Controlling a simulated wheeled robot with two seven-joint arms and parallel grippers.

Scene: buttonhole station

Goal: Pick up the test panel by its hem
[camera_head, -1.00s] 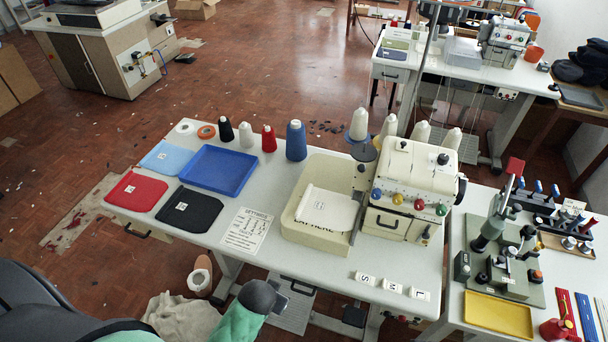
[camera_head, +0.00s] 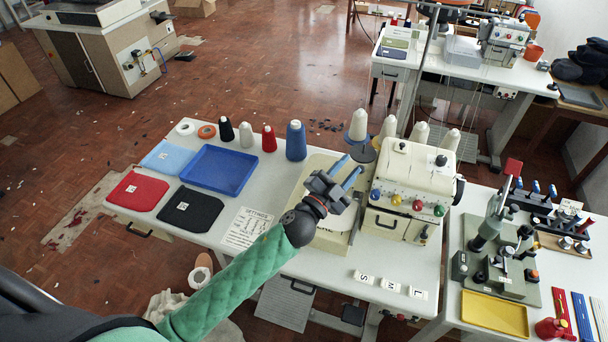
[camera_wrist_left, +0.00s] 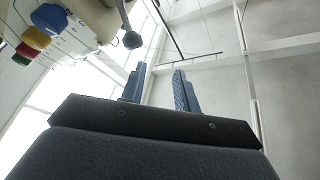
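Three flat cloth pieces with small white labels lie at the table's left: light blue (camera_head: 160,157), red (camera_head: 135,189) and black (camera_head: 190,208). I cannot tell whether one is the test panel. A white piece (camera_head: 338,222) lies on the cream tray (camera_head: 312,176) beside the sewing machine (camera_head: 416,168), partly hidden by my left gripper. My left gripper (camera_head: 347,170) hangs over that tray, its blue fingers apart with nothing between them; they also show in the left wrist view (camera_wrist_left: 160,88). My right gripper is out of view.
A blue tray (camera_head: 218,169) and thread cones (camera_head: 296,141) stand left of the machine. A settings sheet (camera_head: 247,228) and letter blocks (camera_head: 391,285) lie near the front. A second table with a press (camera_head: 496,225) and yellow tray (camera_head: 495,315) is at right.

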